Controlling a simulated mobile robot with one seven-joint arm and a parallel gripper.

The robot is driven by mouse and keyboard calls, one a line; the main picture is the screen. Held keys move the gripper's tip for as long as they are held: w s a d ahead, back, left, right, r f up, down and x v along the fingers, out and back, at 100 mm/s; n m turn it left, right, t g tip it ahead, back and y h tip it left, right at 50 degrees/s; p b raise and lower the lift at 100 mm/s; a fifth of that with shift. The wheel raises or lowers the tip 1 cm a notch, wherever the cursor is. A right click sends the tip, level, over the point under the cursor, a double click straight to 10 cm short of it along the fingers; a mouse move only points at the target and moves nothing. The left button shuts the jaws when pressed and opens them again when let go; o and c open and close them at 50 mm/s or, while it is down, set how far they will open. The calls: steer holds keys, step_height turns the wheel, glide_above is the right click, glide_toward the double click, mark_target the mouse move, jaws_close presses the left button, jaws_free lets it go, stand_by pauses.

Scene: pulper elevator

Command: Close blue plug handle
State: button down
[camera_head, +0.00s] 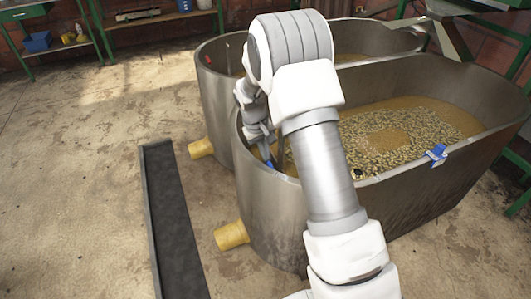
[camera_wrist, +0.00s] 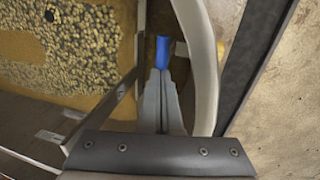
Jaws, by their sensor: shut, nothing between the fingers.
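The blue plug handle (camera_wrist: 162,48) shows in the wrist view as a short upright blue piece just inside the curved tank rim. A bit of blue (camera_head: 269,163) also shows in the head view inside the near tank's left end. My gripper (camera_wrist: 158,74) is shut and empty, its fingertips at the near end of the blue handle. I cannot tell whether they touch it. In the head view my gripper (camera_head: 266,150) reaches down inside the near tank's left wall, partly hidden by my arm. The lower part of the plug is hidden.
The near metal tank (camera_head: 262,222) holds beans in brown liquid, with a blue clip (camera_head: 437,153) on its front rim. A second tank (camera_head: 215,98) behind has a red piece (camera_head: 207,60). Yellow outlet pipes (camera_head: 232,236) stick out left. A dark floor channel (camera_head: 172,215) runs alongside.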

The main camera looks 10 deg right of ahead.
step_height(320, 180, up, 14)
steer(key=a+p, duration=0.2)
steer(key=p, duration=0.2)
steer(key=shift+s+a+f+p, duration=0.15)
steer(key=shift+s+a+p, duration=0.1)
steer(key=shift+a+p, duration=0.15)
steer(key=shift+s, duration=0.1)
